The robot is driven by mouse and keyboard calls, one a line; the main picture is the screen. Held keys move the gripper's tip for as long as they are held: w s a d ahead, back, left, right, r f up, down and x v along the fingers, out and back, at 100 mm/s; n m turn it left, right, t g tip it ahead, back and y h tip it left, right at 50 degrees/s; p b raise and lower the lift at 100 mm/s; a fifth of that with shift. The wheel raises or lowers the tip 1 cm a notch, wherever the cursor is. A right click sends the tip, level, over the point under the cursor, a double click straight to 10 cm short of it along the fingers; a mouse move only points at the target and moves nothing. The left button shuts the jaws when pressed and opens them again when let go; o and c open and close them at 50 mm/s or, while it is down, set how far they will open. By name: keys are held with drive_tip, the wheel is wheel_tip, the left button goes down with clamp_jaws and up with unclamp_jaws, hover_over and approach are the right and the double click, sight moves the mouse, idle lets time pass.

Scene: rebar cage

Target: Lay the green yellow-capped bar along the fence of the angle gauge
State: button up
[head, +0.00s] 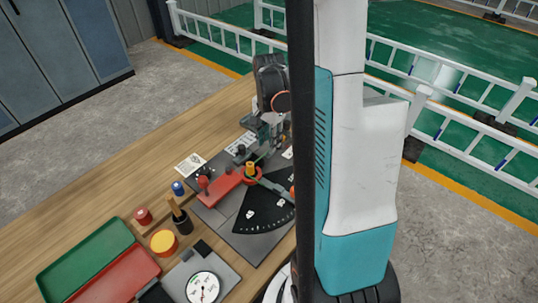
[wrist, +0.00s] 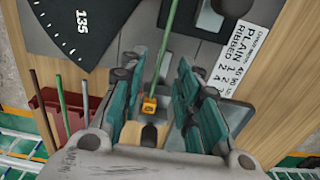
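The green bar (wrist: 165,50) with a yellow cap (wrist: 149,104) lies between my gripper's fingers in the wrist view, with gaps visible on both sides. My gripper (wrist: 162,72) is open, its teal fingers apart. In the head view my gripper (head: 268,132) is over the far part of the gauge plate, and a short stretch of green bar (head: 262,157) shows below it. The angle gauge (head: 262,216) has a black sector dial and a red block with a red knob (head: 203,182). In the wrist view its dial (wrist: 62,30) reads 135. I cannot make out its fence clearly.
A red rack (wrist: 72,112) holds several upright bars, one green, left of my gripper. A label card (wrist: 240,35) lies at right.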

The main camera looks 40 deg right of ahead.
drive_tip(key=shift+f+b, duration=1.2)
drive_tip(key=shift+f, duration=0.6)
clamp_jaws()
drive_tip(key=shift+w+a+r, duration=0.2)
drive_tip(key=shift+w+a, duration=0.05)
wheel_tip(320, 180, up, 7)
drive_tip(key=p, duration=0.5)
drive_tip(key=shift+r, duration=0.2)
drive_tip(key=shift+a, duration=0.1)
